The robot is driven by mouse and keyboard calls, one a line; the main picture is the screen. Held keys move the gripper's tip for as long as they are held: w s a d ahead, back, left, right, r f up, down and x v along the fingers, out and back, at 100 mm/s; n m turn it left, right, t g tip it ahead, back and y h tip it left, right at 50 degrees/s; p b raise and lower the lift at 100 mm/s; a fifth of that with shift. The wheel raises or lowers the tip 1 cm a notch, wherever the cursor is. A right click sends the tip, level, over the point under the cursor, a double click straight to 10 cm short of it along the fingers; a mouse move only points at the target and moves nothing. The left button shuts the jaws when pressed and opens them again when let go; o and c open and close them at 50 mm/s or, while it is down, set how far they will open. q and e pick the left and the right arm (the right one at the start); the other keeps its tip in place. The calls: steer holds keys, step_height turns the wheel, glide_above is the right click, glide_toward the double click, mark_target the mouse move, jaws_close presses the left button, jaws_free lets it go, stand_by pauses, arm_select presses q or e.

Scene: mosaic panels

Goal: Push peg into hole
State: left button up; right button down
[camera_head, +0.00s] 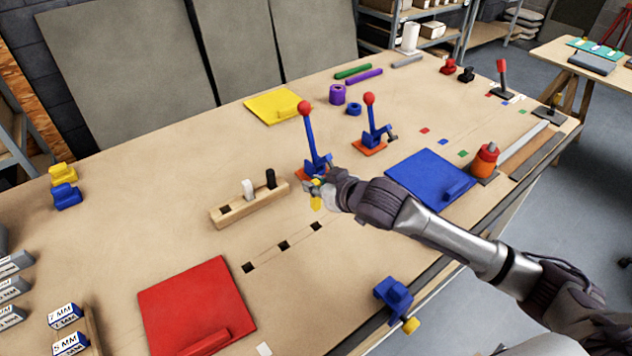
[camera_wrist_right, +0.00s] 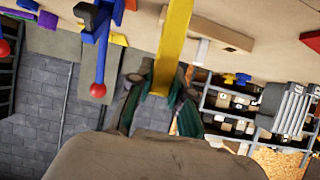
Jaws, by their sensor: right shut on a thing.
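My right gripper (camera_head: 318,190) is shut on a yellow peg (camera_head: 316,203), which hangs down from the fingers above the table. In the right wrist view the peg (camera_wrist_right: 175,45) is a long yellow bar between the two fingers (camera_wrist_right: 160,97). A wooden block (camera_head: 246,209) lies to the left of the gripper in the head view. A white peg (camera_head: 248,188) and a black peg (camera_head: 271,179) stand upright in it. An empty square hole (camera_head: 226,209) shows at its left end. The peg is apart from the block. My left gripper is not in view.
Blue toggle clamps with red knobs (camera_head: 306,108) stand just behind my right gripper. A red panel (camera_head: 197,308), a blue panel (camera_head: 429,179) and a yellow panel (camera_head: 275,106) lie on the table (camera_head: 130,225). Several dark square holes (camera_head: 283,245) line the tabletop before the block.

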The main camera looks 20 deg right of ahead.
mark_target(318, 203)
steer(key=shift+s+f+b, duration=0.1)
steer(key=shift+f+b, duration=0.35)
steer(key=shift+f, duration=0.45)
step_height(318, 203, down, 2)
steer(key=shift+f+b, duration=0.25)
steer(key=shift+b, duration=0.45)
steer(key=shift+f+b, duration=0.35)
steer(key=shift+f, duration=0.3)
arm_select(q)
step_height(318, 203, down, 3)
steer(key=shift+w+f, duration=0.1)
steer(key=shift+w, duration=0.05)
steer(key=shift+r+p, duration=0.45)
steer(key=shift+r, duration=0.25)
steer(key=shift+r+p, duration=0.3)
steer(key=shift+p, duration=0.3)
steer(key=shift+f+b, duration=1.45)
arm_select(e)
steer(key=shift+f, duration=2.55)
